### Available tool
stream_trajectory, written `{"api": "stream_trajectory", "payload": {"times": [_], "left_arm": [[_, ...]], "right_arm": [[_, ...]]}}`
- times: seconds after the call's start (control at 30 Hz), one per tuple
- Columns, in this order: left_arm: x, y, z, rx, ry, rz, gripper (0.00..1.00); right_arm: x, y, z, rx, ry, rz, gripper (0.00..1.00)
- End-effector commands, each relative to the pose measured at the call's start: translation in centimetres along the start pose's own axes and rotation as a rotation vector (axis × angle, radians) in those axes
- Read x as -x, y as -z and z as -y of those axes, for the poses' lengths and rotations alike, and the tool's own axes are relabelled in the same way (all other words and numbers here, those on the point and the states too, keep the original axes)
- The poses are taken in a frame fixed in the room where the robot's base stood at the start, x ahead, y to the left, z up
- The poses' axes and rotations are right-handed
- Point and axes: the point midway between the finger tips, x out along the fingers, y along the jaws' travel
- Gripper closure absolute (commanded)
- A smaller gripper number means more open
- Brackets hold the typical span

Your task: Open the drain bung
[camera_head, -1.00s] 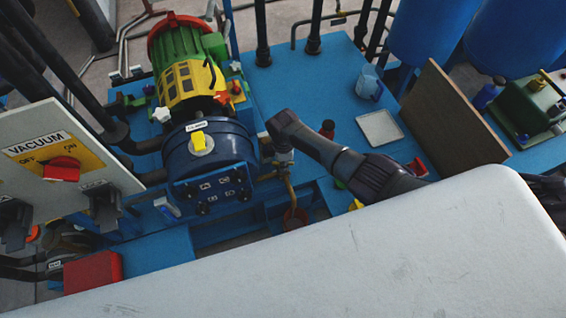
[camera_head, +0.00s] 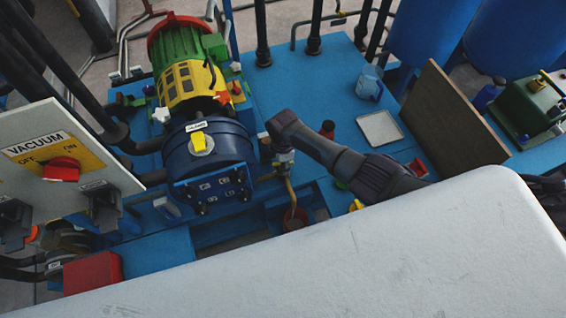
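My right gripper (camera_head: 284,158) points down at the end of the dark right arm, beside the blue round vessel (camera_head: 207,150) with a yellow handle on its lid. It is over a thin brass-coloured pipe (camera_head: 291,190) that runs down to a reddish-brown cup (camera_head: 294,219). The fingers are small and dark, so I cannot tell whether they are open or touching anything. I cannot make out the drain bung for certain; it may be hidden by the gripper or the pipe fittings. My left gripper is out of view.
A green and yellow motor (camera_head: 184,75) stands behind the vessel. A vacuum switch panel (camera_head: 62,155) is at the left, with a red box (camera_head: 93,273) below. A jug (camera_head: 369,84), a pale tray (camera_head: 380,127) and an upright brown board (camera_head: 450,118) stand to the right.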

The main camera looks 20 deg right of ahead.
Motion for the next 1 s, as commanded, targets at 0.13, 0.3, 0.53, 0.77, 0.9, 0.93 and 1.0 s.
{"api": "stream_trajectory", "payload": {"times": [0.13, 0.3, 0.53, 0.77, 0.9, 0.93, 1.0], "left_arm": [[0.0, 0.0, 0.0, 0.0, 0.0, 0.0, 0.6], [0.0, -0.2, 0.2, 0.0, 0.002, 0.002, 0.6], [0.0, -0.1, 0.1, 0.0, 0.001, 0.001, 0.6], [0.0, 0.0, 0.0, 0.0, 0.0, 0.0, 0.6], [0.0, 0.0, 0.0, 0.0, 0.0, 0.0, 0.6], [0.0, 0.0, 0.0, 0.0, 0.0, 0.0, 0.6], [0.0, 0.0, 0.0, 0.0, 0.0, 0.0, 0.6]], "right_arm": [[0.0, 0.0, 0.0, 0.0, 0.0, 0.0, 0.58], [0.4, 0.0, -0.1, 0.0, -0.002, -0.001, 0.58], [3.6, 0.0, -0.1, 0.001, -0.005, -0.002, 0.58], [8.6, 0.0, -0.1, 0.001, -0.005, -0.001, 0.58], [10.7, 0.0, -0.1, -0.001, -0.002, 0.0, 0.58], [11.0, 0.0, -0.1, -0.001, -0.002, 0.0, 0.58], [11.5, 0.0, 0.0, -0.001, -0.001, 0.0, 0.58]]}}
